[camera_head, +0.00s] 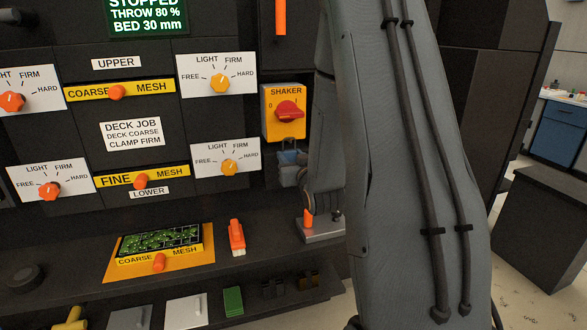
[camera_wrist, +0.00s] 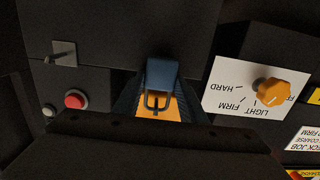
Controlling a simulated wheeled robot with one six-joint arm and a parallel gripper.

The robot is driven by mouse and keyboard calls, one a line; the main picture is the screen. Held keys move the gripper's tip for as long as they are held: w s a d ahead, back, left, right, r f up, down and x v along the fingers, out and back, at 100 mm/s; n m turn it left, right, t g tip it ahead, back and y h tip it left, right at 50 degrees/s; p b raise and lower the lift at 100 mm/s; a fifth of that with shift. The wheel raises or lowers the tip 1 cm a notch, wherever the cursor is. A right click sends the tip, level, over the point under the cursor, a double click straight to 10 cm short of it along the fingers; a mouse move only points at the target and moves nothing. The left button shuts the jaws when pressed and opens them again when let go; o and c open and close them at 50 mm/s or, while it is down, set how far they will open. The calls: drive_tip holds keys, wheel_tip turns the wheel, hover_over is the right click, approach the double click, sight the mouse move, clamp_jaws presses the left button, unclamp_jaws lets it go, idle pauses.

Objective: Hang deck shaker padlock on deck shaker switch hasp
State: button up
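The yellow shaker switch plate (camera_head: 272,98) is on the dark panel, left of my arm, with its red knob (camera_head: 289,111) turned at a slant. The blue padlock (camera_head: 287,156) is just below the plate, between the fingers of my gripper (camera_head: 288,173). In the wrist view the padlock (camera_wrist: 162,73) has its dark shackle (camera_wrist: 157,104) in front of the yellow plate (camera_wrist: 160,114). My gripper (camera_wrist: 160,92) is shut on the padlock body. The hasp is not clear, and I cannot tell whether the shackle passes through it.
Orange clamp knobs (camera_head: 220,83) (camera_head: 229,167) are left of the switch. A red button (camera_wrist: 75,99) and a metal lever plate (camera_wrist: 64,54) are on the panel in the wrist view.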

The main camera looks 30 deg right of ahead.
drive_tip(key=o, duration=0.4)
drive_tip(key=shift+s, duration=0.1)
drive_tip(key=b+v, duration=0.1)
drive_tip(key=v, duration=0.6)
drive_tip(key=shift+s, duration=0.35)
drive_tip(key=shift+a, duration=0.15)
drive_tip(key=s+a+f+n+g+y, duration=0.25)
drive_tip(key=s+a+f+g, duration=0.25)
drive_tip(key=a+f+g, duration=0.5)
drive_tip(key=s+a+g, duration=0.2)
drive_tip(key=s+a, duration=0.1)
drive_tip(key=s, duration=0.2)
drive_tip(key=s+a+g+y, duration=0.1)
drive_tip(key=s+a+g, duration=0.1)
drive_tip(key=s+a, duration=0.2)
drive_tip(key=s+a+g, duration=0.2)
drive_tip(key=s+a, duration=0.1)
drive_tip(key=s, duration=0.4)
drive_tip(key=shift+s+a+f+g+y, duration=0.25)
drive_tip(key=shift+s+a+g+y, duration=0.05)
drive_tip(key=shift+y, duration=0.05)
